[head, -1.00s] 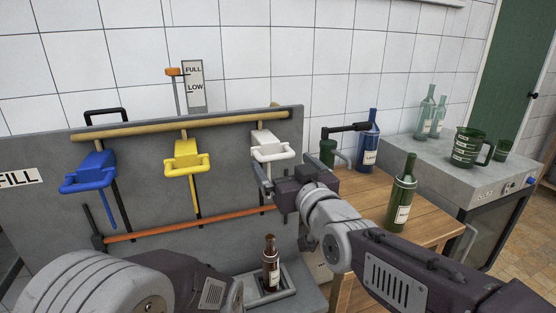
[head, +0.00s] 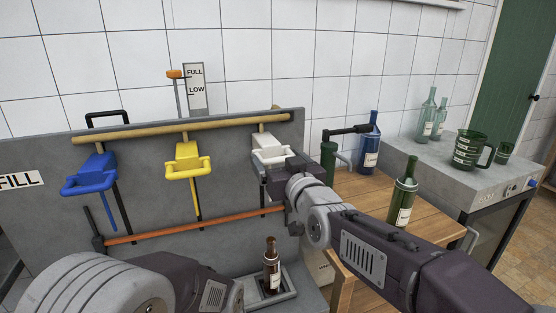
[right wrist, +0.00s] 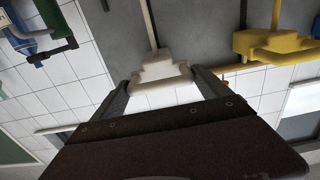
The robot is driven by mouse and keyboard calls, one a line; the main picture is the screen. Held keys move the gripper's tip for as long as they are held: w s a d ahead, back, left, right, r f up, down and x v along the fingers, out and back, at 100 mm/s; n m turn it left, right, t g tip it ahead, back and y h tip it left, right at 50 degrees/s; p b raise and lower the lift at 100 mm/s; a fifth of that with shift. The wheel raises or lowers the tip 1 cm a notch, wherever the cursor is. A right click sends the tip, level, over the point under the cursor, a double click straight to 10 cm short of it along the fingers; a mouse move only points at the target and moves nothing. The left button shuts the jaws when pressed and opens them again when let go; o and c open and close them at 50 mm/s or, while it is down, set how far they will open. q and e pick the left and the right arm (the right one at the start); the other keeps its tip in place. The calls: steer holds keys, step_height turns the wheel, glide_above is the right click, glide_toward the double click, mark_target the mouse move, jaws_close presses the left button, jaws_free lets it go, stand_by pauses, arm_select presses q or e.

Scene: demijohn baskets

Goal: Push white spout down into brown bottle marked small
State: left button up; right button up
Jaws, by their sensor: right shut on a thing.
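The white spout (head: 268,147) hangs at the right end of the wooden rail, beside the yellow one. Its thin stem points down. My right gripper (head: 277,162) is at its front bar, partly hidden by my arm in the head view. In the right wrist view, my right gripper's fingers (right wrist: 161,80) are on both sides of the white spout's bar (right wrist: 158,80), shut on it. The brown bottle (head: 271,267) stands upright in a grey tray below the white spout, its mouth apart from the stem. Its label is too small to read. My left gripper is out of view.
Yellow (head: 188,165) and blue (head: 93,176) spouts hang to the left. An orange bar (head: 190,228) crosses below them. A wooden table (head: 361,190) at right holds a green bottle (head: 402,194) and a blue bottle (head: 369,145), close to my right arm.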

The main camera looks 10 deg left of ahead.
step_height(320, 180, down, 23)
steer(key=b, duration=1.8)
steer(key=shift+r, duration=0.2)
steer(key=shift+f, duration=0.1)
steer(key=o, duration=1.9)
steer(key=shift+c, duration=0.2)
steer(key=shift+o, duration=0.2)
steer(key=p+v, duration=0.1)
steer(key=v, duration=0.8)
steer(key=shift+p, duration=0.3)
